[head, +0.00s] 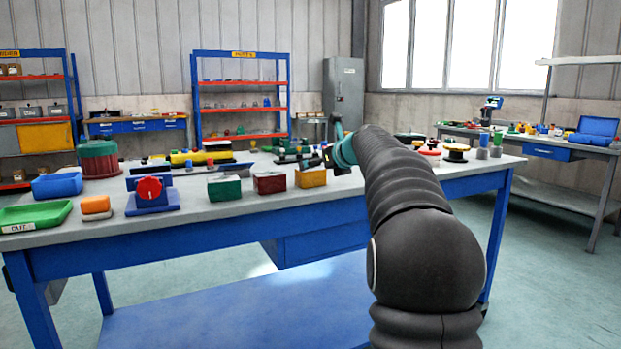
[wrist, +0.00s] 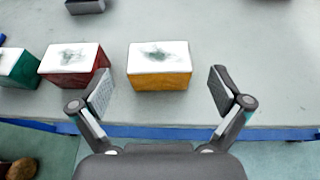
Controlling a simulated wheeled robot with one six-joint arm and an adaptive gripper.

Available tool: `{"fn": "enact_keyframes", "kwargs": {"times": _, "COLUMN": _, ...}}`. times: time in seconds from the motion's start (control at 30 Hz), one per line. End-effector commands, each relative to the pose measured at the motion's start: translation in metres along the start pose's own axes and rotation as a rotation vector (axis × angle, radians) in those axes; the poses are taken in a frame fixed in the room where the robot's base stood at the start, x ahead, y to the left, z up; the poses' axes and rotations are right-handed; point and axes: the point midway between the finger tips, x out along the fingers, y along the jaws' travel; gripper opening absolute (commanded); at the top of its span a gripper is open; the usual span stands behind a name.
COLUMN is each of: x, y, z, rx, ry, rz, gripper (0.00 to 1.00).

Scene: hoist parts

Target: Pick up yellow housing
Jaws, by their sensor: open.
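The yellow housing is a small box (head: 311,178) with a yellow body and a pale, dark-smudged top. It stands on the workbench near its front edge, at the right end of a row of boxes. In the wrist view the yellow housing (wrist: 160,78) lies ahead of and between the fingers, a little left of their middle, touching neither. My gripper (wrist: 158,88) is open and empty. In the head view my gripper (head: 334,154) shows only partly, above and just right of the yellow housing; my arm hides some of it.
A red box (wrist: 72,70) stands close left of the yellow housing, near the left finger. A green box (wrist: 18,68) is farther left. A blue block with a red knob (head: 150,190) stands left of the row. The bench (head: 240,215) is bare in front of the boxes.

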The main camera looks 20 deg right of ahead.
Motion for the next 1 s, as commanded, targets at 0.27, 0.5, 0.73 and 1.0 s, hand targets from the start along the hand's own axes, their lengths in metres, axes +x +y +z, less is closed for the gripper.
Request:
{"fn": "enact_keyframes", "kwargs": {"times": 0.27, "x": 0.024, "y": 0.002, "z": -0.006, "rx": -0.001, "ry": 0.002, "rz": 0.002, "gripper": 1.0}}
{"fn": "enact_keyframes", "kwargs": {"times": 0.5, "x": 0.052, "y": 0.002, "z": -0.007, "rx": 0.0, "ry": 0.0, "rz": 0.0, "gripper": 1.0}}
{"fn": "enact_keyframes", "kwargs": {"times": 0.73, "x": 0.056, "y": 0.002, "z": -0.006, "rx": -0.001, "ry": -0.001, "rz": 0.0, "gripper": 1.0}}
{"fn": "enact_keyframes", "kwargs": {"times": 1.0, "x": 0.056, "y": 0.001, "z": -0.007, "rx": -0.001, "ry": 0.0, "rz": 0.0, "gripper": 0.53}}
